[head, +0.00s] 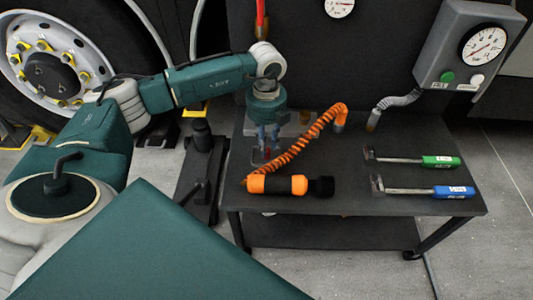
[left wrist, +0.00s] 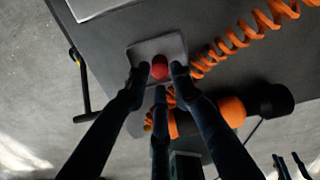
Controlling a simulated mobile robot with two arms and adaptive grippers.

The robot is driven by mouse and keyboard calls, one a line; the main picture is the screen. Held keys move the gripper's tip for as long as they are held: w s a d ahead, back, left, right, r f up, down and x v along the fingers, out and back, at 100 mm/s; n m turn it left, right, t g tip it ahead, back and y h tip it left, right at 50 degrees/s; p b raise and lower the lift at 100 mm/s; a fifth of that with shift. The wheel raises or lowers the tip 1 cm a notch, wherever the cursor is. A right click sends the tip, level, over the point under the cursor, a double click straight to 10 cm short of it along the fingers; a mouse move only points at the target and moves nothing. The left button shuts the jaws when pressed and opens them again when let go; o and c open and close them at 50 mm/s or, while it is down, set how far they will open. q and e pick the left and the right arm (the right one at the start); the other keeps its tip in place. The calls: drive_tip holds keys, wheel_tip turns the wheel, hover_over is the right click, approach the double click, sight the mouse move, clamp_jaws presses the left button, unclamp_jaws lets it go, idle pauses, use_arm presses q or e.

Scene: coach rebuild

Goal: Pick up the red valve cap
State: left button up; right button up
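The red valve cap (left wrist: 160,68) sits on a square grey plate (left wrist: 141,50) at the table's left side. In the head view only a bit of red cap (head: 268,152) shows below my left gripper (head: 268,136). In the left wrist view the fingertips of my left gripper (left wrist: 160,74) lie on either side of the cap, with a third finger below it. Narrow gaps show between the tips and the cap, and I see no clear contact. Several dark finger-like shapes (left wrist: 287,167) at the lower right may be my right gripper; their state is unclear.
An orange coiled hose (head: 315,132) and an orange-black cylindrical tool (head: 285,185) lie close right of the gripper. Tools with green (head: 441,162) and blue (head: 454,192) handles lie on the dark table's (head: 400,139) right side. A gauge box (head: 470,45) stands behind.

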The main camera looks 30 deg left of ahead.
use_arm(q)
wheel_tip(320, 180, down, 3)
drive_tip(key=shift+f, duration=0.3)
use_arm(e)
drive_tip(key=shift+w+a+f+t, duration=0.1)
drive_tip(key=shift+w+t, duration=0.05)
drive_tip(key=shift+w, duration=0.25)
drive_tip(key=shift+w+a+f+t, duration=0.1)
drive_tip(key=shift+w+t, duration=0.05)
drive_tip(key=shift+w, duration=0.2)
use_arm(q)
drive_tip(key=c, duration=0.5)
drive_tip(key=shift+r, duration=0.1)
